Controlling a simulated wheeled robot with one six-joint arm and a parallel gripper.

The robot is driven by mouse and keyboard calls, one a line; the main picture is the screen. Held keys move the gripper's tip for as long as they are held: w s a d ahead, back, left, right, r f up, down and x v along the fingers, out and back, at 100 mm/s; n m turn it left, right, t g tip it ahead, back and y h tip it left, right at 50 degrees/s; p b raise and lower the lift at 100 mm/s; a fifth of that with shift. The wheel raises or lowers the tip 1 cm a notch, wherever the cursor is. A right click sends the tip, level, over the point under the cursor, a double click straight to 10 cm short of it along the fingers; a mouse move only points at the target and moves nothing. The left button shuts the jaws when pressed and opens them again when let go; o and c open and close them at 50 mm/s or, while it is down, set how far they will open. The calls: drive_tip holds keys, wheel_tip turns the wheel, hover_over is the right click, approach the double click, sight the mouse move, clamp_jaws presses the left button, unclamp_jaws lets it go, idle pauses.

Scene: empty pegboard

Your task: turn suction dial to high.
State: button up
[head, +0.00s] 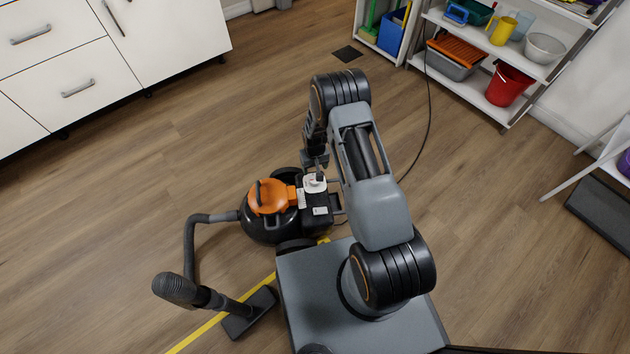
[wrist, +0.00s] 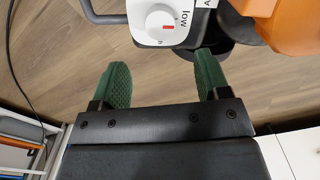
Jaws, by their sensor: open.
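The vacuum cleaner (head: 262,228), black with an orange top, stands on the floor. Its white suction dial (head: 314,181) sits on top, on the right side. In the wrist view the round dial (wrist: 160,23) has a short red mark and sits on a white plate. The word "low" reads sideways to its right, and part of the plate is cut off by the top edge. My gripper (wrist: 163,76) is open and empty, its two green fingers apart and the dial beyond their tips. In the head view my gripper (head: 316,160) is over the dial, partly hidden by my arm.
The vacuum's hose (head: 188,245) and floor head (head: 250,313) lie to the left, near a yellow floor line (head: 200,331). A dark cord (head: 428,130) runs toward the shelves (head: 470,85). White cabinets (head: 110,55) stand at upper left. The floor between is clear.

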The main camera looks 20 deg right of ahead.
wheel_tip(320, 180, down, 9)
drive_tip(key=b, duration=0.2)
drive_tip(key=shift+r+b, duration=0.15)
drive_tip(key=shift+b, duration=0.25)
drive_tip(key=shift+c, duration=0.2)
drive_tip(key=c, duration=0.9)
